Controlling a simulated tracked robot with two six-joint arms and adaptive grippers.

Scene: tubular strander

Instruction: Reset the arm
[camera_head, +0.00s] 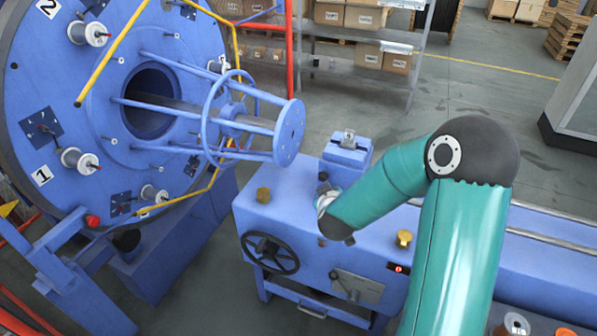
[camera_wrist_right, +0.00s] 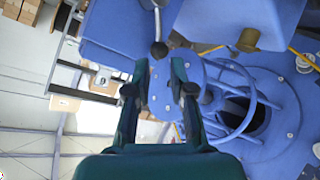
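My right arm (camera_head: 465,235) comes in from the lower right of the head view, teal with a dark grey elbow. Its forearm slopes down to the left, and its wrist end is over the blue machine bed (camera_head: 285,205). The right gripper's fingers are not clear in the head view. In the right wrist view, my right gripper (camera_wrist_right: 159,66) is open, with its two dark fingers apart and nothing held between them. A lever with a dark round knob (camera_wrist_right: 159,49) shows just beyond the fingertips; I cannot tell the exact distance. My left gripper is in neither view.
The large blue strander disc (camera_head: 100,110), with spools and a tubular cage (camera_head: 288,133), stands at the left. A black handwheel (camera_head: 270,253) sticks out of the machine bed's front. Shelving with boxes (camera_head: 365,55) stands behind. Open floor (camera_head: 470,90) lies at the back right.

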